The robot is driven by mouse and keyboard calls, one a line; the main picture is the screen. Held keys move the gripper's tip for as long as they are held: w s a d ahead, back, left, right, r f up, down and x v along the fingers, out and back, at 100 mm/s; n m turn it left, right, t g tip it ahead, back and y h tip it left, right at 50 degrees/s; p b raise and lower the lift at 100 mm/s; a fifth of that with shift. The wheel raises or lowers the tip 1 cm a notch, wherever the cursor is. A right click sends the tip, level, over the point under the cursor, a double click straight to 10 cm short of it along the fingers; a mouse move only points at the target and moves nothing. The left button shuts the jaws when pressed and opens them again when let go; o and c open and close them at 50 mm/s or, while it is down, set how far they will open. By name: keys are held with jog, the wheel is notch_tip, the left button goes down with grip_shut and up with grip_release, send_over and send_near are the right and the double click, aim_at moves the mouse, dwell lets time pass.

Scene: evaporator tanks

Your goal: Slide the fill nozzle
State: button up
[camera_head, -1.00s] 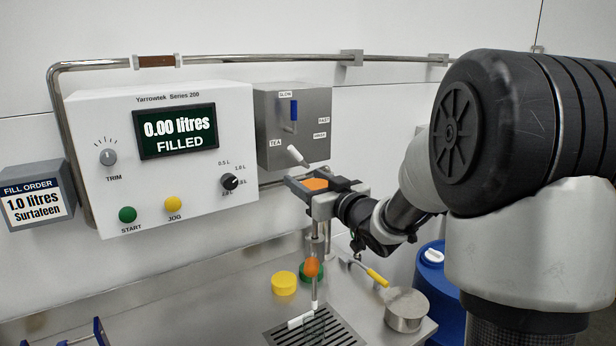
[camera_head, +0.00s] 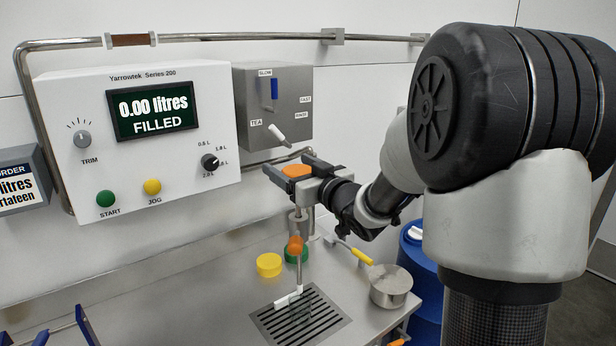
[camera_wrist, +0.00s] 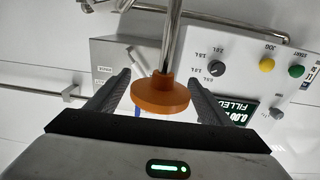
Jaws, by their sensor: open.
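An orange disc-shaped knob (camera_wrist: 160,95) sits on a metal rod (camera_wrist: 172,45) in the wrist view. It lies between the two dark fingers of my gripper (camera_wrist: 160,80), with a visible gap on each side. In the head view my gripper (camera_head: 290,167) is open around the same orange knob (camera_head: 297,171), above the steel bench. Below it, a thin upright rod with an orange ball (camera_head: 296,245) ends in a white crosspiece (camera_head: 287,299) over a drain grate (camera_head: 300,316). I cannot tell which of these parts is the fill nozzle.
The white control box (camera_head: 75,130) reads 0.00 litres filled. A grey box (camera_head: 290,105) with blue and white levers is beside it. Yellow (camera_head: 269,265) and green (camera_head: 290,256) caps, a metal pot (camera_head: 390,290) and a yellow-handled tool (camera_head: 361,256) are on the bench.

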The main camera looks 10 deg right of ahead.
jog(key=v, duration=1.7)
jog(key=shift+w, duration=0.1)
